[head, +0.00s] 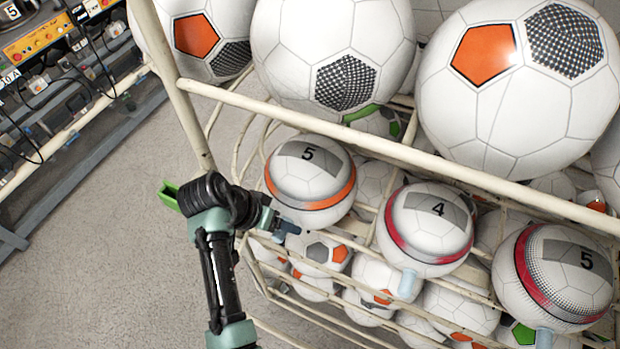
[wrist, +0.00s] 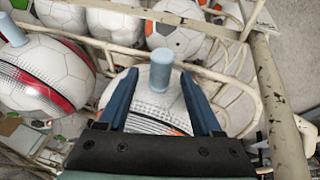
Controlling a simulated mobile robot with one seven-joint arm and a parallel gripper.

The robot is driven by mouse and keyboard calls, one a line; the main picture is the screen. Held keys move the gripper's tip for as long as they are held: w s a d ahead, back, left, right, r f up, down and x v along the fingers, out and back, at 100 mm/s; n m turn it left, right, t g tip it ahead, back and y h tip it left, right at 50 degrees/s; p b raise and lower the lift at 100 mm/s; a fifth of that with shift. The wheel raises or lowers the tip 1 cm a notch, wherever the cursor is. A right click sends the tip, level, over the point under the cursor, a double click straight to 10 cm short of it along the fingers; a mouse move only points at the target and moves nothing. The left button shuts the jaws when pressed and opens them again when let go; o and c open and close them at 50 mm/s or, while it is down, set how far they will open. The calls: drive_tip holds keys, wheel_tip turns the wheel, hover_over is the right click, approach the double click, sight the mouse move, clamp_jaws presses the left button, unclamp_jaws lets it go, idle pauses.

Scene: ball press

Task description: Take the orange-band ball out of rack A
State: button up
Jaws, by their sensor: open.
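The orange-band ball (head: 311,183), white with a grey patch marked 5, sits in a cream tubular rack (head: 400,150), leftmost of three banded balls. No letter shows on this rack. My gripper (head: 285,230) is at the ball's lower left side in the head view. In the wrist view my gripper (wrist: 159,76) is open, one finger on each side of a pale blue peg (wrist: 160,68) that sticks out of the ball (wrist: 148,108). The fingers look apart from the peg. The gripper body hides the ball's near part, and only a little orange shows.
Red-band balls marked 4 (head: 430,225) and 5 (head: 556,275) sit to the right, with pegs. Large balls (head: 330,50) lie above behind a rail; several smaller balls lie below. A rack post (wrist: 275,95) stands close right in the wrist view. Floor (head: 120,230) is clear at left.

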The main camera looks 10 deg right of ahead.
clamp_jaws()
drive_tip(key=shift+w+r, duration=0.1)
drive_tip(key=shift+r, duration=0.05)
idle(1.2)
